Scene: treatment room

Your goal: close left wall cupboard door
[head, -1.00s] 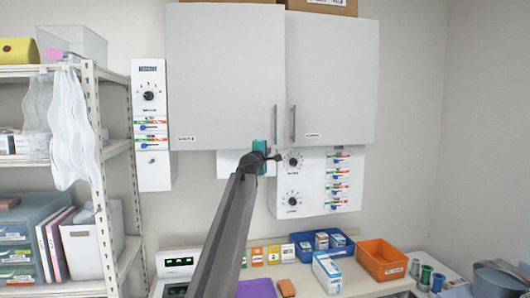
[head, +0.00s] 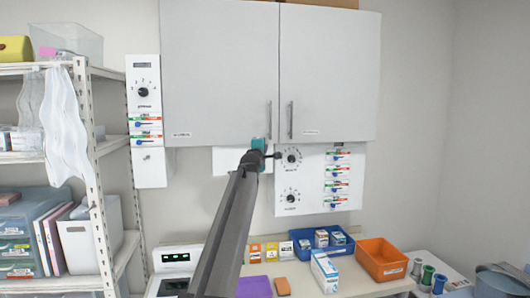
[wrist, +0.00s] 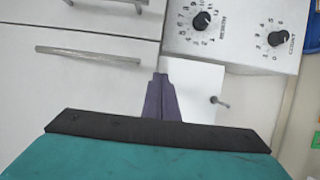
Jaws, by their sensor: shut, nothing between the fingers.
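The left wall cupboard door (head: 220,75) is a plain white panel with a vertical bar handle (head: 268,120) near its lower right corner. It looks flush, or nearly so, with the right door (head: 328,75), with a thin dark seam between them. My gripper (wrist: 161,78) is shut and empty, its dark fingers together. In the head view my gripper's teal body shows just below the left door's lower right corner, and the fingertips are hidden. In the wrist view the left door's handle (wrist: 88,55) lies left of the fingertips. I cannot tell whether they touch the door.
A white control panel (head: 316,205) with knobs hangs below the right door, close to my gripper. Another panel (head: 145,100) is left of the cupboard. A shelf rack (head: 95,170) stands at left. The counter below holds a blue bin (head: 300,250) and an orange bin (head: 380,262).

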